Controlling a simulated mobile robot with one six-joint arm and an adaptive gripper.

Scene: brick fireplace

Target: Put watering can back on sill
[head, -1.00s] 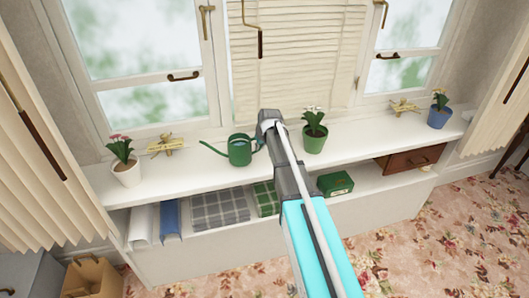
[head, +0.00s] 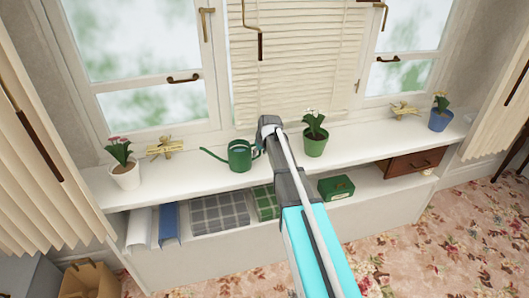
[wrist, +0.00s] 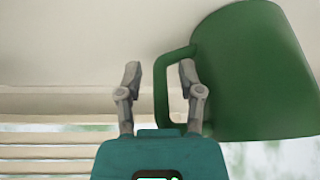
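The green watering can (head: 240,155) stands upright on the white window sill (head: 190,176), its spout pointing left and its handle toward my gripper (head: 262,140). In the wrist view the can (wrist: 255,75) fills the right side and appears inverted. My gripper (wrist: 160,68) has its fingers apart. The handle's outer bar (wrist: 161,90) lies between them, with the right finger showing within the handle loop. A gap shows between the bar and the left finger. In the head view my arm hides the fingertips.
A green pot with white flowers (head: 315,142) stands close right of my gripper. A white pot (head: 126,175) and a yellow ornament (head: 165,148) stand left; a blue pot (head: 439,120) stands far right. The shelf below holds folded cloths (head: 219,211), a green box (head: 336,187) and a brown drawer (head: 411,163).

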